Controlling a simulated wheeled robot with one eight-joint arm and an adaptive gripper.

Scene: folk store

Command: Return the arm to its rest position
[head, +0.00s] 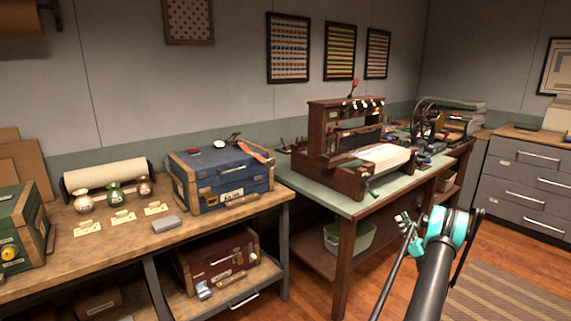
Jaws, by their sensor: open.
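My arm rises from the lower right of the head view, with a dark link and a teal joint. My gripper (407,224) seems to be the small pale and teal part at the arm's upper left end. It is open, and I see nothing held in it. Its fingers are small and hard to make out.
A wooden loom (335,173) stands on the green-topped table. The wooden bench (115,240) at left bears a blue toolbox (230,185), small pots and cards. A red box (215,262) sits below. Grey drawers (525,180) stand at right. Floor shows around a striped rug (510,300).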

